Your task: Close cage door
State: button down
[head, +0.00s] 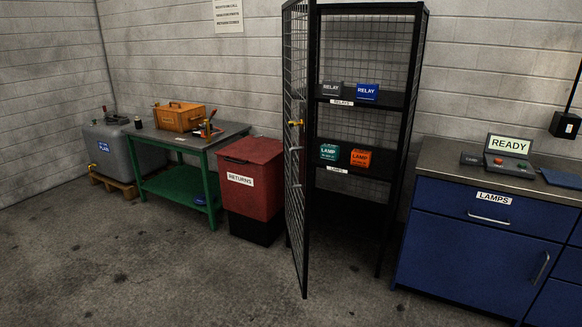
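A tall black wire-mesh cage (423,60) stands against the wall right of centre in the head view. Its mesh door (297,180) is hinged on the cage's left side and stands wide open, swung out toward me. A yellow handle or latch (295,123) shows partway up the door. Inside, the upper shelf labelled RELAYS holds a grey relay box (332,89) and a blue relay box (367,92). The lower shelf labelled LAMPS holds a green lamp box (329,152) and an orange lamp box (361,158). My gripper is not in view.
A red RETURNS bin (250,180) stands left of the open door, beside a green workbench (170,188) with an orange toolbox (180,116). A blue LAMPS cabinet (470,250) with a READY panel (509,144) stands at right. The floor (190,275) in front is clear.

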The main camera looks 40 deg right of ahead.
aim_at(304, 148)
jog(key=z, duration=0.1)
jog(key=i, duration=0.95)
jog(key=u, duration=0.05)
